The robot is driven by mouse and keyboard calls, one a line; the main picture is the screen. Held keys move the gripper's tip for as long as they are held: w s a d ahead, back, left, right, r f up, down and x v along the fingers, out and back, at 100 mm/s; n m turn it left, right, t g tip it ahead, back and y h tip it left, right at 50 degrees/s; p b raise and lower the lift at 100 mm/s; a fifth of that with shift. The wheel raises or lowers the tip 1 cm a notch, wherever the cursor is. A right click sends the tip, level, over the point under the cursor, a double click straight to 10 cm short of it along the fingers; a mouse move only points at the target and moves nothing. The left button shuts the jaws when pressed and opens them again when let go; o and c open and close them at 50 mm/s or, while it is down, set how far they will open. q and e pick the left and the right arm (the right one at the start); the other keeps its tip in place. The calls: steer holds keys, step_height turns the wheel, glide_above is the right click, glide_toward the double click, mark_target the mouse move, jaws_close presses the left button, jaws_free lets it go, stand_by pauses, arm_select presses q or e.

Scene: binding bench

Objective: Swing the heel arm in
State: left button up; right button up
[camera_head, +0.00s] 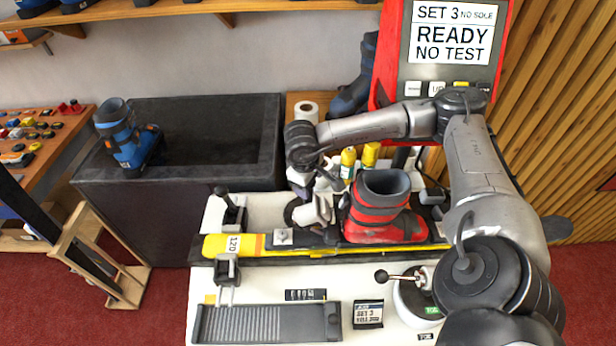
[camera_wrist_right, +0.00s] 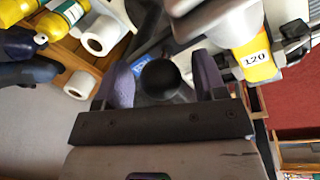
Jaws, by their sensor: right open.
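A black ball knob (camera_wrist_right: 160,78) shows between the two purple-grey fingers of my right gripper (camera_wrist_right: 163,82) in the right wrist view. The fingers are apart, one on each side of the knob; I cannot tell whether either touches it. I cannot tell for sure that this knob belongs to the heel arm. In the head view my right gripper (camera_head: 314,212) is low over the bench, left of the red and grey boot (camera_head: 384,206), and hides what is behind it. The boot stands upright on the yellow and black bar marked 120 (camera_head: 222,245). My left gripper is not in view.
A black-knobbed lever (camera_head: 222,192) stands left of my right gripper, and another lever (camera_head: 383,276) is at the front. Yellow bottles (camera_head: 348,163) and a paper roll (camera_head: 306,111) are behind. The screen (camera_head: 452,33) reads READY, NO TEST.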

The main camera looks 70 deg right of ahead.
step_height(320, 180, up, 14)
steer(key=a, duration=0.2)
steer(key=shift+w+a+f+b, duration=0.2)
steer(key=shift+a+b, duration=0.1)
steer(key=shift+b, duration=0.1)
steer(key=shift+a, duration=0.1)
stand_by(0.5)
